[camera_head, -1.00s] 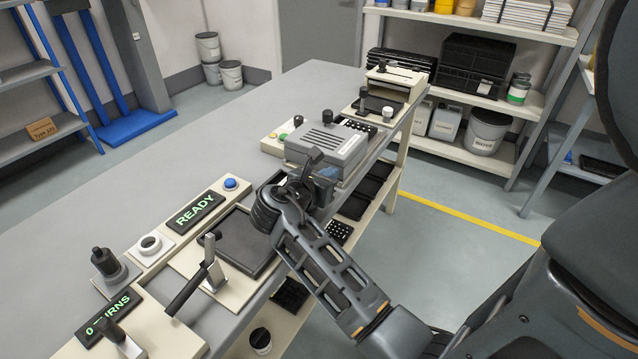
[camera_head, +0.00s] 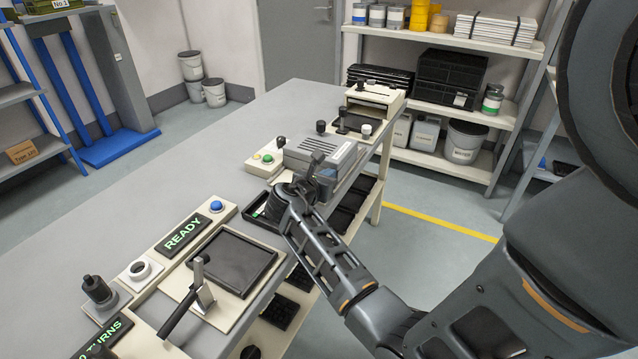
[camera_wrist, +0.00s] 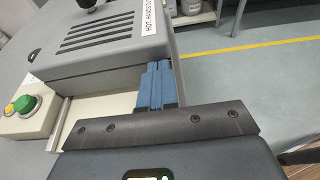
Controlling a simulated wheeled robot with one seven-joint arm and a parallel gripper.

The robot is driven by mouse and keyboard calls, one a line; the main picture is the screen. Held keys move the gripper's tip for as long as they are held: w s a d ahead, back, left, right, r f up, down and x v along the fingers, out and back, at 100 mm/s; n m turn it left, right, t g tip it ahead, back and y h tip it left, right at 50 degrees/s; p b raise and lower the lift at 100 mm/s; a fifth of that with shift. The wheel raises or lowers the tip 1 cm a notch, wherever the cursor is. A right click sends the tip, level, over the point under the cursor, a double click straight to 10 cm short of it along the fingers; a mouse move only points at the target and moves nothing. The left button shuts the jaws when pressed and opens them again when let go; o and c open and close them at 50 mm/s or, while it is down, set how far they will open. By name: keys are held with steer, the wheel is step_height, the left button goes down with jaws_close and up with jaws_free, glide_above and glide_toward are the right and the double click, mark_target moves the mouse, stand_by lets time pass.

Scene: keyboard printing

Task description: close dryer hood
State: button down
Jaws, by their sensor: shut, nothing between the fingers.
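The dryer hood (camera_head: 318,155) is a grey box with dark vent slots, a black knob on top and a white warning label. It sits on a cream base at the bench's right edge. In the wrist view the hood (camera_wrist: 115,58) fills the upper left, with a cream strip of base (camera_wrist: 108,107) bare in front of it. My gripper (camera_head: 322,176) is at the hood's near end. Its blue fingers (camera_wrist: 159,82) are shut together with nothing between them, close against the hood's near right corner. Whether they touch cannot be told.
A box with green and yellow buttons (camera_wrist: 25,105) stands left of the hood. A black tray (camera_head: 262,210) lies nearer on the bench. A cream machine (camera_head: 375,98) stands beyond the hood. The lever press (camera_head: 200,298) is nearer. Floor right of the bench is clear.

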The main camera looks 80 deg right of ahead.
mark_target(341, 159)
steer(key=d, duration=0.2)
steer(key=s+d, duration=0.1)
steer(key=d, duration=0.2)
steer(key=d+p, duration=0.1)
steer(key=d, duration=0.1)
steer(key=shift+s+d, duration=0.2)
steer(key=shift+s, duration=0.15)
steer(key=shift+s+d, duration=0.1)
steer(key=shift+d, duration=0.15)
steer(key=shift+d+r, duration=0.1)
steer(key=shift+r, duration=0.05)
